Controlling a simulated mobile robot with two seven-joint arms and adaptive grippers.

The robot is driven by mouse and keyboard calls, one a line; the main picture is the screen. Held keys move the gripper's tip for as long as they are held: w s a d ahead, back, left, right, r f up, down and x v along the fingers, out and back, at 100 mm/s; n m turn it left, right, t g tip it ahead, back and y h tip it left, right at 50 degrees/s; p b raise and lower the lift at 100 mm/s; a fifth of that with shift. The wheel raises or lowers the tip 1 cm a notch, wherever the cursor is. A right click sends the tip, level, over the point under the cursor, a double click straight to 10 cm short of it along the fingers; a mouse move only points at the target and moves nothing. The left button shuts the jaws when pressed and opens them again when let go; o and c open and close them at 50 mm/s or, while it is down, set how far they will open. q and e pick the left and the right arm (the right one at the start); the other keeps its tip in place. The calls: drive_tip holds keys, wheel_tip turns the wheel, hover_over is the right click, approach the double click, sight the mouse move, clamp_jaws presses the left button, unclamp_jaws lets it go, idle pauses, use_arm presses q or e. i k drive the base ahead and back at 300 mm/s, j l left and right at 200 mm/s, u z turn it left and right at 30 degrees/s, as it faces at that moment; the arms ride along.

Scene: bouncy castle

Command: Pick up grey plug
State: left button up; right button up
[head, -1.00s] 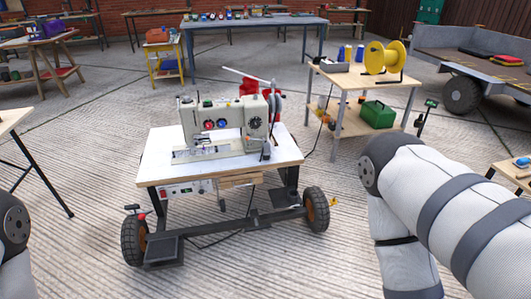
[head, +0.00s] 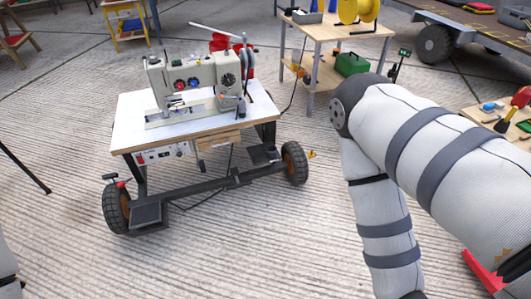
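I cannot make out a grey plug in the head view. A white sewing machine (head: 195,80) stands on a wheeled table (head: 135,120). A dark cord (head: 215,195) hangs below this table and runs along the floor, and its end is not clear. My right arm fills the right side of the view, bent downward, and its gripper is outside the picture. Only a sliver of my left arm shows at the lower left edge, and its gripper is also out of view.
A wooden side table (head: 335,40) with a yellow reel (head: 357,10) and a green box (head: 352,64) stands behind. A small yellow item (head: 312,154) lies by the right wheel (head: 294,163). A table with small tools (head: 478,116) is at right. The front floor is clear.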

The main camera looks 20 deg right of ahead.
sight(241, 113)
drive_tip(key=i+l+u, duration=0.25)
drive_tip(key=i+l, duration=0.65)
drive_tip(key=i, duration=0.2)
drive_tip(key=i+l+u, duration=0.3)
drive_tip(key=i+l, duration=0.7)
